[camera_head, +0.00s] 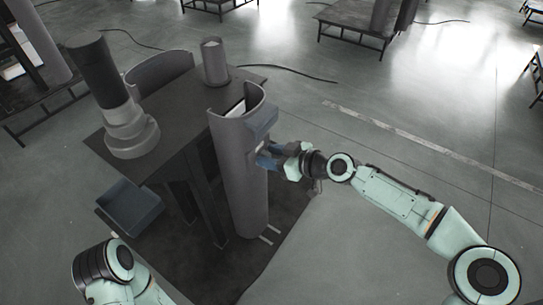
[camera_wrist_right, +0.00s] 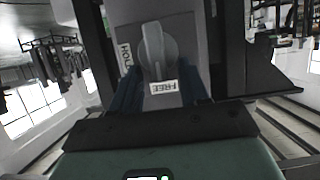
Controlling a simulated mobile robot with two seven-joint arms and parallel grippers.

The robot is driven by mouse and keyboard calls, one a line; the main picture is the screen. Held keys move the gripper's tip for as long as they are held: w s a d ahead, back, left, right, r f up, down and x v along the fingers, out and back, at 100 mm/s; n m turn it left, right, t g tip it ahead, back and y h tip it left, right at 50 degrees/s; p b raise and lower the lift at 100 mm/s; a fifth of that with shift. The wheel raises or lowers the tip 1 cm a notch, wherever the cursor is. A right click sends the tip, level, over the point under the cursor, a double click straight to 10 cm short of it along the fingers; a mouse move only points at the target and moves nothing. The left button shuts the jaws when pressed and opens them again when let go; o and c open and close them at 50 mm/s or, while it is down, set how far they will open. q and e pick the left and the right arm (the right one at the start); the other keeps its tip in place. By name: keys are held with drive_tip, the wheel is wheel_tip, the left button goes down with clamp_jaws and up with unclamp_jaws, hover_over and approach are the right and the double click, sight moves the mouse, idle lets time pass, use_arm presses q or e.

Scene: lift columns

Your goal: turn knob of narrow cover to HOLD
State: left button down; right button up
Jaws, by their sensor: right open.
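The narrow cover (camera_head: 240,180) is a tall, grey, curved panel standing upright at the front right corner of the dark table. In the right wrist view its grey knob (camera_wrist_right: 153,47) sits on a light grey plate, with a HOLD label (camera_wrist_right: 124,55) to its left and a FREE label (camera_wrist_right: 163,87) below. The labels appear turned in this view. The knob's bar is nearly vertical, its lower end close to FREE. My right gripper (camera_head: 268,156) is open at the cover's right side, its blue fingers either side of the plate below the knob. My left gripper is out of view.
A blue bin (camera_head: 131,207) sits low at the left. Open floor lies to the right.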

drive_tip(key=shift+c, duration=0.3)
clamp_jaws()
